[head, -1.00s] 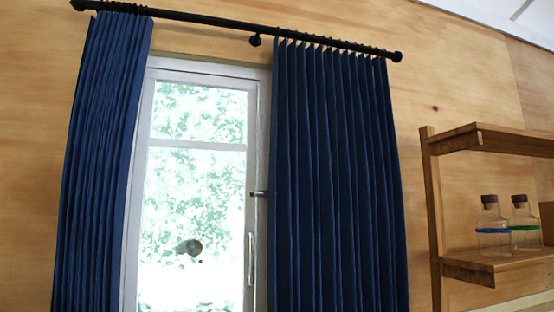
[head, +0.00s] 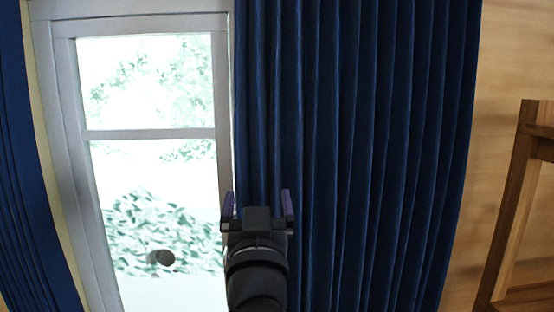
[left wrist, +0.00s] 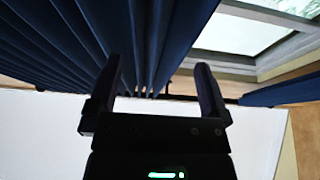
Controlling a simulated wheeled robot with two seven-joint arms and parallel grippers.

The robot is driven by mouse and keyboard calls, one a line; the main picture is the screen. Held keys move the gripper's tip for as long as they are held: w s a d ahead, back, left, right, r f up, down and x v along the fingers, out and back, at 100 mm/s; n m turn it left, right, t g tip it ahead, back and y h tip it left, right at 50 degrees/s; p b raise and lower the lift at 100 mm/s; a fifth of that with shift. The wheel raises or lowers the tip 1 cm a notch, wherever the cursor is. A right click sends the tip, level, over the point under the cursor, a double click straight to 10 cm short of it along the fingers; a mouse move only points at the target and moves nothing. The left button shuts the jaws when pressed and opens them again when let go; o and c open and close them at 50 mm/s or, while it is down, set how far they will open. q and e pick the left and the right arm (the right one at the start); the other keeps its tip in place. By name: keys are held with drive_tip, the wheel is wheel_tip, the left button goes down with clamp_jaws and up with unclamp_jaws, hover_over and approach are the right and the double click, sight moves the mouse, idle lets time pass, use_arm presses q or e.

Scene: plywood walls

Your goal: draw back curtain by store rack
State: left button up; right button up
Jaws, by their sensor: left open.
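The dark blue curtain (head: 365,130) nearest the rack hangs in pleats over the right side of the window. It also shows in the left wrist view (left wrist: 165,30), with its edge near the fingers. My left gripper (head: 258,204) is open at the curtain's left edge. One finger overlaps the window frame in the head view and the other overlaps the curtain. In the left wrist view the gripper (left wrist: 158,66) has both fingers apart. I cannot tell whether cloth lies between them or touches them. My right gripper is out of view.
The white-framed window (head: 150,135) stands left of the curtain. A second blue curtain (head: 25,190) hangs at the far left. The wooden store rack (head: 515,205) stands at the right, with bare plywood wall (head: 500,65) between it and the curtain.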

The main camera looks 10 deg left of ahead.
sight(254, 168)
use_arm(q)
drive_tip(key=shift+w+a+r+p, duration=0.45)
drive_tip(key=shift+w+r+p, duration=0.1)
drive_tip(key=shift+w, duration=0.1)
drive_tip(key=shift+w+a+r+p, duration=0.4)
drive_tip(key=shift+w+r+p, duration=0.05)
drive_tip(key=shift+w+r, duration=0.15)
drive_tip(key=p+x, duration=0.1)
drive_tip(key=x, duration=0.1)
drive_tip(key=f+p+x, duration=0.1)
drive_tip(key=x, duration=0.1)
drive_tip(key=shift+w+d+r, duration=0.1)
drive_tip(key=shift+w+r, duration=0.05)
drive_tip(key=shift+w, duration=0.55)
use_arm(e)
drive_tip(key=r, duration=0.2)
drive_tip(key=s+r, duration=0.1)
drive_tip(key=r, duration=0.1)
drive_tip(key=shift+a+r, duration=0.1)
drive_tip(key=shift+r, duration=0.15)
use_arm(q)
clamp_jaws()
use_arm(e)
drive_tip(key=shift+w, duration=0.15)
